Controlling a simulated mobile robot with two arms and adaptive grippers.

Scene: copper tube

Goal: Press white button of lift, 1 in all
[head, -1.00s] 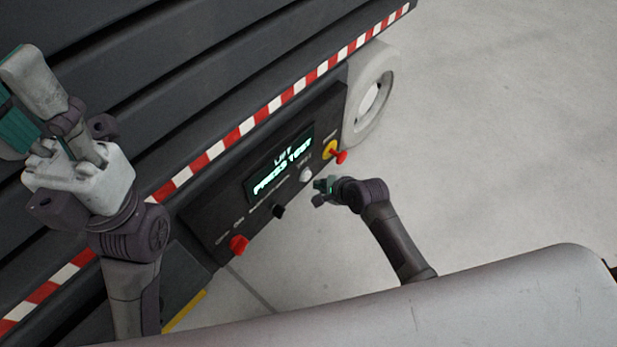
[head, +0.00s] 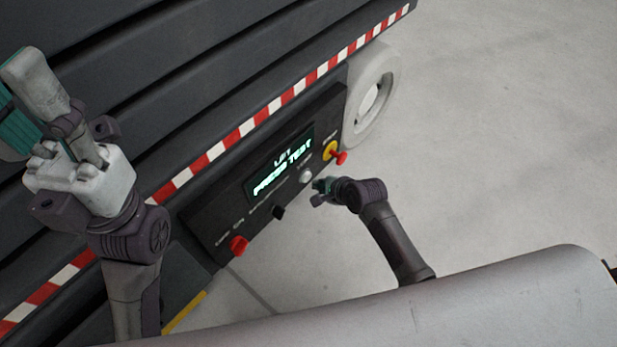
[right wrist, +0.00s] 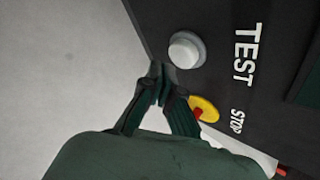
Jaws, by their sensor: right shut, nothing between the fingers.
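The white button (head: 306,175) is a small round knob on the dark control panel of the lift (head: 215,212), below a lit screen (head: 282,168) reading "LIFT PRESS TEST". In the right wrist view the white button (right wrist: 186,50) sits beside the word "TEST". My right gripper (head: 318,190) is shut and empty, just below the button in the head view. In the wrist view the fingertips (right wrist: 160,72) are close beside the button's lower left; whether they touch it I cannot tell. My left gripper (head: 28,100) is raised at the left, away from the panel; its fingertips are partly cut off.
A yellow and red stop button (head: 332,150) is close to the white one; it also shows in the wrist view (right wrist: 203,108). A black knob (head: 279,212) and a red switch (head: 239,246) lie further left. Open grey floor (head: 500,130) fills the right.

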